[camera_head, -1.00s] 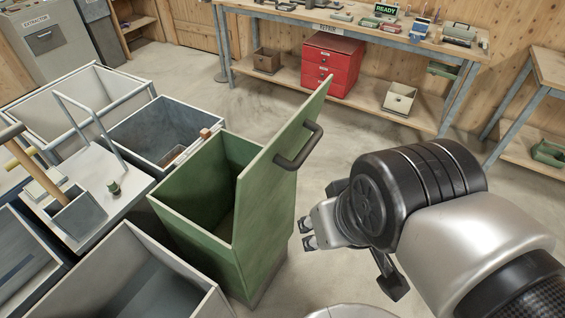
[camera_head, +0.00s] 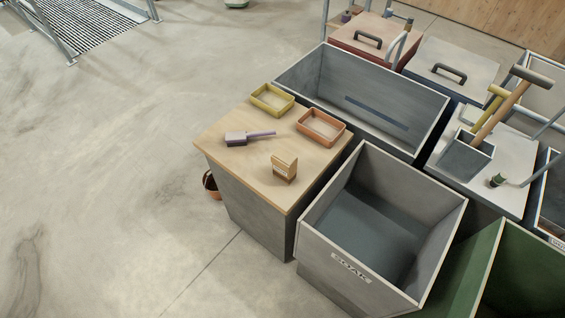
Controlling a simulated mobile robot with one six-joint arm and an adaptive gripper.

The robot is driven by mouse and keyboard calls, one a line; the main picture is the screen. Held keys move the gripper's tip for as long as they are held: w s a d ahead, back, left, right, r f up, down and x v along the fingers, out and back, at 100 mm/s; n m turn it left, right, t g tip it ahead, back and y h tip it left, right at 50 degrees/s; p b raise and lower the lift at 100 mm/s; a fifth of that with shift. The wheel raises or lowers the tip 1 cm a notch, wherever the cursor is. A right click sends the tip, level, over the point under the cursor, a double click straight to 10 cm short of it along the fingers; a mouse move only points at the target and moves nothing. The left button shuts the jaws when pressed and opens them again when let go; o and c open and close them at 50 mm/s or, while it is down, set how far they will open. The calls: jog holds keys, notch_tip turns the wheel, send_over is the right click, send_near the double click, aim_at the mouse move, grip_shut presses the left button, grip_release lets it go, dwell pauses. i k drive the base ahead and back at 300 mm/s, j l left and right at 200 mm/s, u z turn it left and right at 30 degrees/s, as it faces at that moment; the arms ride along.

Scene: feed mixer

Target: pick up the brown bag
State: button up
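A small brown bag (camera_head: 285,168) stands upright near the front right edge of a wooden-topped cabinet (camera_head: 225,130). It has a pale label low on its front. Nothing touches it. On the same top lie a grey scoop (camera_head: 236,138) with a purple handle, a yellow tray (camera_head: 271,99) and an orange tray (camera_head: 321,127). My gripper is not in view.
An open grey bin (camera_head: 352,268) stands right of the cabinet, with a green bin (camera_head: 490,270) beyond. Another open grey bin (camera_head: 290,80) is behind. A brown pot (camera_head: 211,185) sits at the cabinet's left side. The floor on the left is clear.

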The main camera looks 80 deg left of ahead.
aim_at(284, 164)
jog(key=u, duration=2.7)
jog(key=i+j+z, duration=0.1)
jog(key=z, duration=0.3)
jog(key=j+z, duration=0.1)
jog(key=z, duration=0.25)
jog(key=i+j+z, duration=0.15)
jog(key=z, duration=0.25)
jog(key=j+z, duration=0.2)
jog(key=z, duration=0.2)
jog(key=j+z, duration=0.4)
jog(key=j, duration=1.35)
